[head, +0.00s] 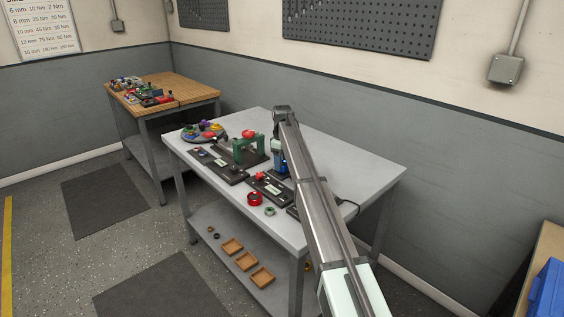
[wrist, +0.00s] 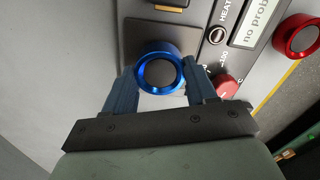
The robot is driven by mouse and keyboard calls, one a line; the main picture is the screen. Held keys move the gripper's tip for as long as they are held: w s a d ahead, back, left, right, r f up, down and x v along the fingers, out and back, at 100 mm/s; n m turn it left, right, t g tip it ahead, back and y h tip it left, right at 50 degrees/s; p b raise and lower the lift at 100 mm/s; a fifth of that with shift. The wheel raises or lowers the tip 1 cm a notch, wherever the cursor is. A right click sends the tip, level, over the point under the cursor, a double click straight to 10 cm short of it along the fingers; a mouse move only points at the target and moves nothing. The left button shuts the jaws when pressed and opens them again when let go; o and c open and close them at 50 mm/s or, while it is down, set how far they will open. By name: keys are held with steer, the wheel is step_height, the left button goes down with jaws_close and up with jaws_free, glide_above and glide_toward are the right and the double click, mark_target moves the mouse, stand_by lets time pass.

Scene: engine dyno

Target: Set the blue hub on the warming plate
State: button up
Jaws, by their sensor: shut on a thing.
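The blue hub (wrist: 158,66), a round ring with a dark centre, is between the two fingers of my gripper (wrist: 160,88) in the wrist view. The fingers are shut on its sides. A dark unit with a display (wrist: 262,20) and the lettering "HEAT" lies beside the hub in the wrist view. A dark square surface (wrist: 183,16) partly shows just beyond the hub and may be the warming plate. I cannot tell whether the hub touches anything.
A red ring (head: 254,198) and a green ring (head: 270,211) lie near the table's front edge. A green press (head: 246,150) stands left of my gripper, and a round tray of coloured parts (head: 187,137) is further left.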

steer(key=shift+f, duration=0.4)
stand_by(0.9)
steer(key=o, duration=1.2)
steer(key=shift+r, duration=3.5)
